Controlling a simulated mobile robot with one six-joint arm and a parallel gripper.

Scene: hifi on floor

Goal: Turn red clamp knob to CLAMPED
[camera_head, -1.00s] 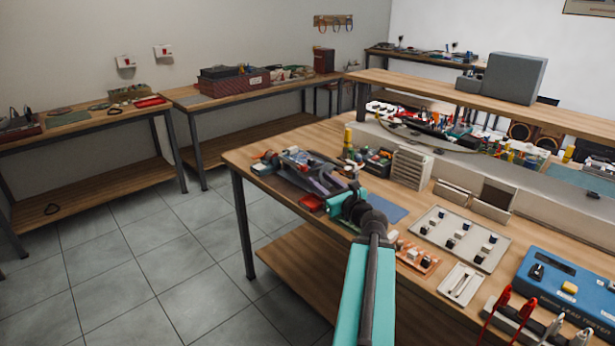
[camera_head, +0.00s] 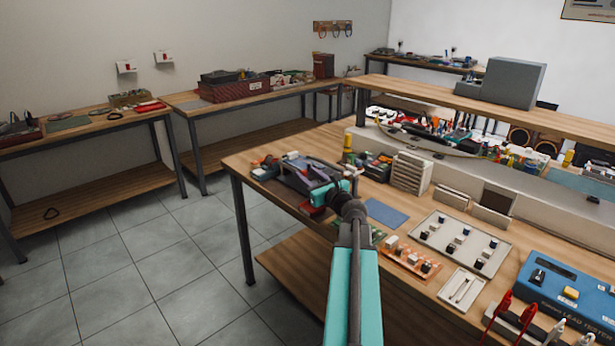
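My teal and black arm reaches from the bottom of the view to the near left corner of the wooden workbench. My gripper (camera_head: 320,182) is over a dark fixture (camera_head: 298,172) there and overlaps it in the picture. A red part (camera_head: 311,209) shows low beside the gripper, near the bench's front edge; I cannot tell whether it is the clamp knob. A small orange-red part (camera_head: 268,161) shows at the fixture's left end. The fingertips are too small and covered to tell whether they are open or touching anything. No CLAMPED marking is readable.
A blue mat (camera_head: 386,212) lies right of the gripper. Orange boards (camera_head: 408,258), a tray with small knobs (camera_head: 463,240) and a blue tester (camera_head: 565,290) stand further right on the workbench (camera_head: 232,163). Bins (camera_head: 411,172) stand behind. The tiled floor at left is clear.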

